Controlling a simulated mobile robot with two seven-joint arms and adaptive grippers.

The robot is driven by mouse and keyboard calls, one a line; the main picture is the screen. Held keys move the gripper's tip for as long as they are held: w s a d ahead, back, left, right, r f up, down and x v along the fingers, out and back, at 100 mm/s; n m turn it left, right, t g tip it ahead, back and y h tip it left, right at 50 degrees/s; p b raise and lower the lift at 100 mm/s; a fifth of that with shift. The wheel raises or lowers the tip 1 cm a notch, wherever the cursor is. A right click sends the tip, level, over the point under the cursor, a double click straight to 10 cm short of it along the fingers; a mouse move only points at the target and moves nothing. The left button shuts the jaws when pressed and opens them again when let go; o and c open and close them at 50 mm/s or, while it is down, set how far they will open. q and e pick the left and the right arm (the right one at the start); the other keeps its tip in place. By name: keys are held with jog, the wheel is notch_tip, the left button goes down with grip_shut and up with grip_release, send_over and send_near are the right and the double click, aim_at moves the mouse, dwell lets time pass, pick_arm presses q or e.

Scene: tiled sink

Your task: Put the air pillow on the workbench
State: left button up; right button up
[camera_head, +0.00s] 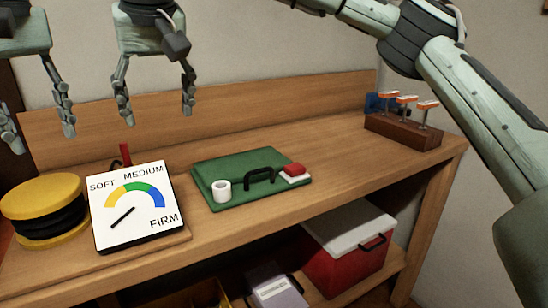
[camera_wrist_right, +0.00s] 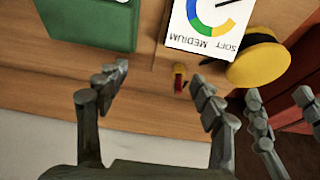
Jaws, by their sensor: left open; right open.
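I cannot tell for sure which item is the air pillow. A flat green case-like item (camera_head: 230,166) with a black handle lies on the wooden workbench (camera_head: 330,160). A yellow and black round bellows-like item (camera_head: 45,205) sits at the bench's left end. My left gripper (camera_head: 38,125) is open and empty above and behind the round item. My right gripper (camera_head: 158,125) is open and empty above the bench, left of the green item; it also shows in the right wrist view (camera_wrist_right: 155,85). Both grippers are well apart from the items.
A white gauge board (camera_head: 135,205) reading soft, medium, firm stands beside the round item, with a small red piece (camera_head: 125,154) behind it. A brown block (camera_head: 403,132) with orange-topped pegs is at the right end. A red cooler (camera_head: 345,255) is on the shelf below.

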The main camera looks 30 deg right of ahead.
jog(key=v, duration=1.2)
